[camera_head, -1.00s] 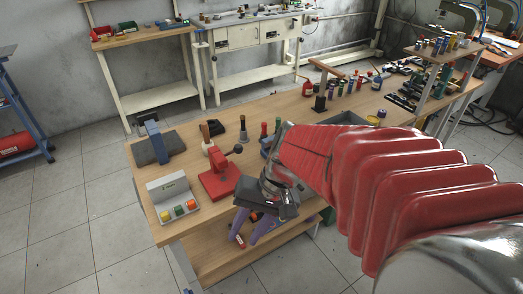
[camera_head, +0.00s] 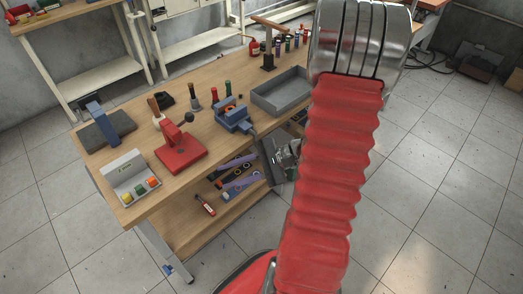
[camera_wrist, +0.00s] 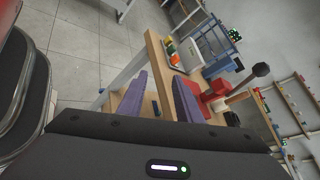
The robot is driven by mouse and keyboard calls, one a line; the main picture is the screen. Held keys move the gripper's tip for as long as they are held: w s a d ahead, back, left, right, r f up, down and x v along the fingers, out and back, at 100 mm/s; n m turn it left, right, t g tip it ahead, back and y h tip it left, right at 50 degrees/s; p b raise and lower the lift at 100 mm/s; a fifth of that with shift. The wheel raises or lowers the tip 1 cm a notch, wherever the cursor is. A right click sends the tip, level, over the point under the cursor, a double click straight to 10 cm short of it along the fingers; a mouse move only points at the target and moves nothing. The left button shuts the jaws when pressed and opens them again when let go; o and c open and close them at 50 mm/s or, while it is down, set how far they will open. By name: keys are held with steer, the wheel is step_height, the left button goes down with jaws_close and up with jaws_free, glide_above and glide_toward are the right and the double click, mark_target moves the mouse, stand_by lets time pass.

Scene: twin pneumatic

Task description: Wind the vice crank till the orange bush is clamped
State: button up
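The blue vice (camera_head: 234,116) stands on the wooden bench near its front edge, left of a grey tray. A dark shape by its front right may be the crank, but it is too small to tell. My gripper (camera_head: 236,173) hangs in front of the bench edge, below and apart from the vice. Its two purple fingers are spread with nothing between them. The wrist view shows the same gripper (camera_wrist: 158,98) with its fingers apart, pointing towards the bench.
A red lever press (camera_head: 181,153) stands left of the vice. A display box (camera_head: 126,172) with small coloured pieces sits at the bench's left corner. The grey tray (camera_head: 283,97) lies right of the vice. A lower shelf (camera_head: 195,228) is under the bench. Upright tools stand behind.

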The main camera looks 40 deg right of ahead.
steer(key=s+d+f+m+t+h, duration=0.2)
steer(key=d+f+m+t+h, duration=0.3)
steer(key=d, duration=0.5)
steer(key=s+d+f+m+t+h, duration=0.3)
steer(key=d+f+m+h, duration=0.3)
steer(key=d+m, duration=0.3)
steer(key=shift+s+d+f+m+t, duration=0.3)
steer(key=shift+d+f+t, duration=0.35)
steer(key=shift+t, duration=0.25)
steer(key=shift+w, duration=0.15)
steer(key=w, duration=1.3)
steer(key=shift+w+a, duration=0.2)
steer(key=shift+w, duration=0.1)
steer(key=shift+c, duration=0.3)
jaws_close()
